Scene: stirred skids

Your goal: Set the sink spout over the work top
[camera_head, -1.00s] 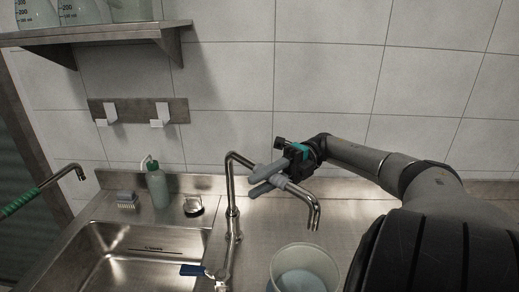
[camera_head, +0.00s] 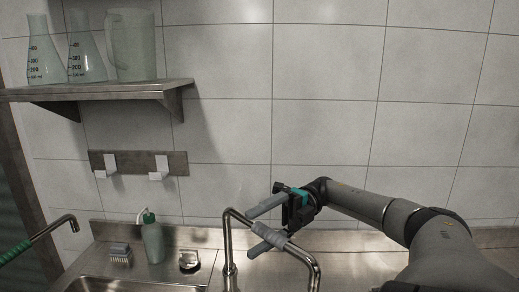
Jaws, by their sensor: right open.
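The sink spout (camera_head: 229,245) is a bent metal pipe that rises behind the sink's right side. Its upper arm slants right over the steel work top (camera_head: 350,240), and its tip is near the bottom edge of the picture. My right gripper (camera_head: 250,234) is open at the spout's slanting arm, with one finger above it and one below in the picture. I cannot tell whether the fingers touch the pipe. The sink (camera_head: 100,284) shows only as a strip at the bottom left. My left gripper is out of view.
A shelf (camera_head: 120,91) with glassware juts from the wall above hooks (camera_head: 159,167). A green-sleeved bent pipe (camera_head: 45,232) is at the left.

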